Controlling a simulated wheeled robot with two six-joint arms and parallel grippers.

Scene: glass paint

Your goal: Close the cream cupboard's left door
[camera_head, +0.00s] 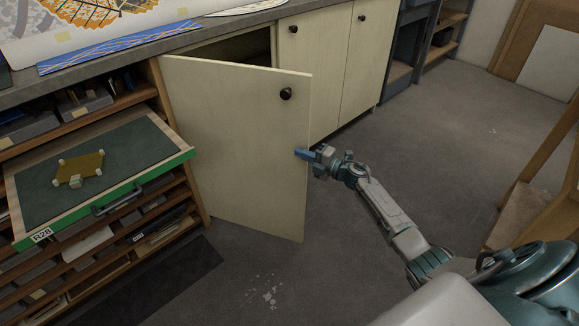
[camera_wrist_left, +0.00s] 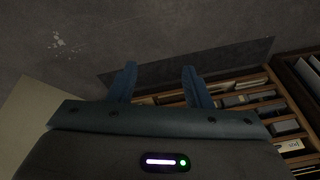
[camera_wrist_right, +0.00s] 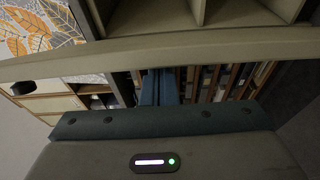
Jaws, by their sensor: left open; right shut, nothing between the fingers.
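The cream cupboard's left door (camera_head: 235,140) stands wide open in the head view, swung out from its left side. Its dark round knob (camera_head: 286,93) is near the top of the free edge. My right gripper (camera_head: 301,154) is shut and empty, with its blue fingertips at the free edge, below the knob. In the right wrist view the shut fingers (camera_wrist_right: 160,86) end at a pale band, seemingly the door's edge (camera_wrist_right: 215,44); I cannot tell whether they touch. My left gripper (camera_wrist_left: 160,82) is open and empty over the floor, outside the head view.
An open drawer (camera_head: 100,165) with a green front juts out left of the door. The cupboard's other doors (camera_head: 315,70) are shut. A dark mat (camera_head: 175,285) lies below the drawers. Grey floor (camera_head: 440,130) is clear at right, bordered by a wooden frame (camera_head: 535,165).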

